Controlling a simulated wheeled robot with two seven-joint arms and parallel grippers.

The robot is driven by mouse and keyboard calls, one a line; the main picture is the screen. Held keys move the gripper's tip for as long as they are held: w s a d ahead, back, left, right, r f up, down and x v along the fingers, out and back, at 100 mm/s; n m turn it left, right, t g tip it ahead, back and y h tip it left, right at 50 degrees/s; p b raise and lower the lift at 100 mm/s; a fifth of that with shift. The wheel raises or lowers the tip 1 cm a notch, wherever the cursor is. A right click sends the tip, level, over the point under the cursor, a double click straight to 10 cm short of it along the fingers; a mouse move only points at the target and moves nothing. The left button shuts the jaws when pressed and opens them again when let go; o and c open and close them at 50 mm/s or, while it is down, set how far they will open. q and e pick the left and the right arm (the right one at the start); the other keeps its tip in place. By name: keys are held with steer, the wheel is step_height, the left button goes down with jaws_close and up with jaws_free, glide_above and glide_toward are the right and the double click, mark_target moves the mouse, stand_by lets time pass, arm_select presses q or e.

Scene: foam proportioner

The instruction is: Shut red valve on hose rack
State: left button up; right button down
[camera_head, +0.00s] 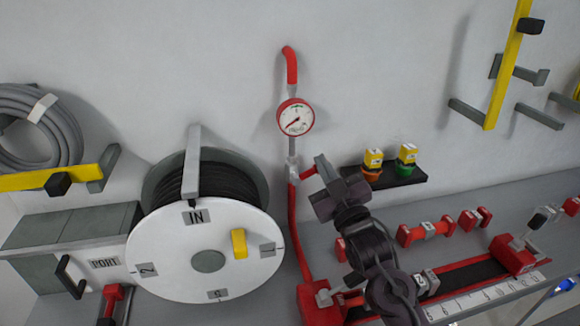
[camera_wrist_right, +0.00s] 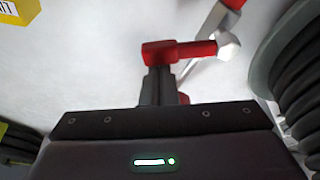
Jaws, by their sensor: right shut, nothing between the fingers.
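The red valve's handle (camera_head: 309,173) sticks out to the right from a silver fitting (camera_head: 292,170) on the upright red pipe (camera_head: 293,220), below a round gauge (camera_head: 295,117). In the right wrist view the red handle (camera_wrist_right: 185,51) lies across the picture just beyond my fingertips, joined to the silver fitting (camera_wrist_right: 228,46). My right gripper (camera_head: 323,187) is at the handle's free end, shut and empty; its fingers show in the wrist view (camera_wrist_right: 158,88). Whether they touch the handle I cannot tell. My left gripper is not in view.
A hose reel (camera_head: 210,250) stands left of the pipe. A small black shelf (camera_head: 405,181) with yellow-topped bottles is on the wall to the right. Red fittings and a numbered strip (camera_head: 480,303) lie on the bench at right. The wall above is mostly clear.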

steer(key=shift+w+d+f+m+t+h+b, duration=0.15)
steer(key=shift+f+m+h, duration=0.4)
steer(key=shift+m, duration=0.95)
steer(key=shift+s+d+f+m+t+h+b, duration=0.1)
steer(key=shift+d+f+m+t+h+b, duration=0.2)
steer(key=shift+m+h, duration=0.85)
steer(key=shift+w+d+f+m+t+h+b, duration=0.1)
steer(key=shift+d+f+m+t+h, duration=0.3)
steer(key=shift+m, duration=1.45)
steer(key=shift+a+f+g, duration=0.15)
steer(key=shift+a+g, duration=0.05)
steer(key=shift+g, duration=0.05)
